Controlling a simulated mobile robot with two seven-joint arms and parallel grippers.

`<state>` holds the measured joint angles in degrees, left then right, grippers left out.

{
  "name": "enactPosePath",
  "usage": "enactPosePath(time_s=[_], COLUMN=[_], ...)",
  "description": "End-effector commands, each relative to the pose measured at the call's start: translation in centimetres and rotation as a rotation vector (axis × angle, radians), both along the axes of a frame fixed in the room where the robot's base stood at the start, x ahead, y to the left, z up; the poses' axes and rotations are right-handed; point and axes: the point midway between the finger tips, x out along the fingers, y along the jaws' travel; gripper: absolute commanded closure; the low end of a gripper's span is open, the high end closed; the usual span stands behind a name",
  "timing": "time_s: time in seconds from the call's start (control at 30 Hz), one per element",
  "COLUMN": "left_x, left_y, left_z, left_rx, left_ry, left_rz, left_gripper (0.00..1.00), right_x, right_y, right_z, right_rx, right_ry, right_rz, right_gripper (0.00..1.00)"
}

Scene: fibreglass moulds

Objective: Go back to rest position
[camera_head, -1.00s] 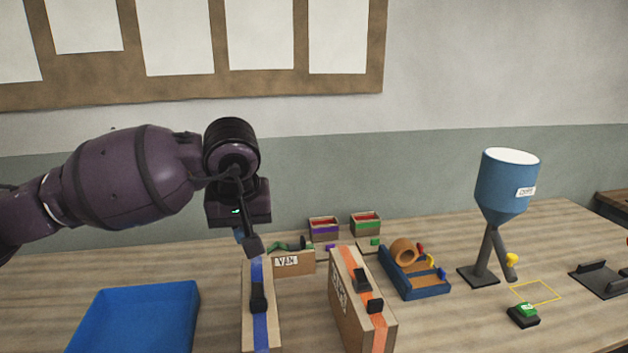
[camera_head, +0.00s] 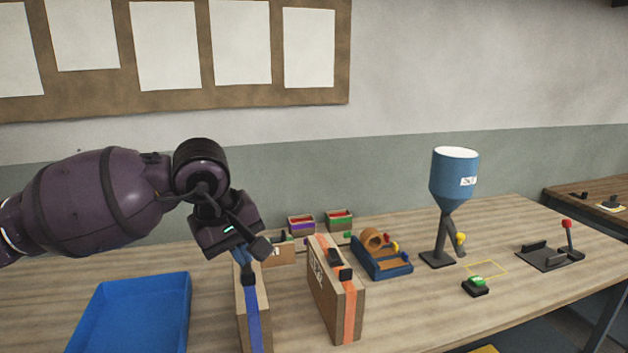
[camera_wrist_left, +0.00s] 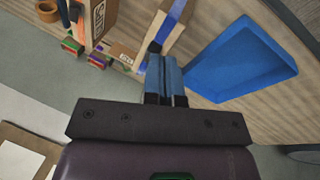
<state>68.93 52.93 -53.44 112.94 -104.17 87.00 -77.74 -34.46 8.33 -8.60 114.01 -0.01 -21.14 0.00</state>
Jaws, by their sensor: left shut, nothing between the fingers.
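My left gripper (camera_head: 243,262) is shut and empty. In the head view its dark wrist is tilted, with the fingers pointing down close to the top of a box with a blue stripe (camera_head: 253,315). I cannot tell whether they touch it. In the left wrist view the blue fingers (camera_wrist_left: 166,84) are side by side, and the blue-striped box (camera_wrist_left: 180,32) lies just beyond the tips. My right gripper is in neither view.
A blue tray (camera_head: 183,315) is at the left of the wooden table. A box with an orange stripe (camera_head: 349,310) stands right of the blue-striped one. Further right are a blue parts tray (camera_head: 396,271), a blue hopper (camera_head: 455,178), a green button (camera_head: 476,284) and a lever fixture (camera_head: 550,258).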

Motion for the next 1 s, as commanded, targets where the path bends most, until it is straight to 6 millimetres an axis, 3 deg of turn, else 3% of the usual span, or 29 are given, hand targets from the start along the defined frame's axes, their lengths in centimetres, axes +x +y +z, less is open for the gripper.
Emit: enactPosePath(time_s=[0.13, 0.27, 0.4, 0.5, 0.63, 0.73, 0.87, 0.97, 1.0], left_x=[-1.1, -2.8, -4.7, -5.5, -5.1, -3.6, -1.1, 0.7, 1.4], left_y=[-3.7, -8.0, -11.7, -13.2, -13.5, -12.4, -10.0, -7.7, -6.7], left_z=[1.6, 4.7, 7.8, 10.0, 12.1, 12.7, 11.6, 9.5, 8.4], left_rx=[-0.277, -0.582, -0.906, -1.121, -1.37, -1.529, -1.679, -1.762, 1.725], left_ry=[0.101, 0.269, 0.563, 0.831, 1.24, 1.569, 1.966, 2.253, -2.273], left_rz=[0.103, 0.204, 0.341, 0.462, 0.653, 0.813, 1.01, 1.155, -1.167], left_gripper=[1.0, 1.0, 1.0, 1.0, 1.0, 1.0, 1.0, 1.0, 1.0], right_x=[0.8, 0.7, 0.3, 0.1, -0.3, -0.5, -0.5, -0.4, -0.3], right_y=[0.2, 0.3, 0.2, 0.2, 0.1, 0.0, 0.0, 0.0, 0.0], right_z=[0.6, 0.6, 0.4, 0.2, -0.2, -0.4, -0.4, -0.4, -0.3], right_rx=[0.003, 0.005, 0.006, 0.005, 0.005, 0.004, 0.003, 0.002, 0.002], right_ry=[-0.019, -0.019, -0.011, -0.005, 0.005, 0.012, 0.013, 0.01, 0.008], right_rz=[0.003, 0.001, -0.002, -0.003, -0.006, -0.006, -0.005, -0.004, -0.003], right_gripper=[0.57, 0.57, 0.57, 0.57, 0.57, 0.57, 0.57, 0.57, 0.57])
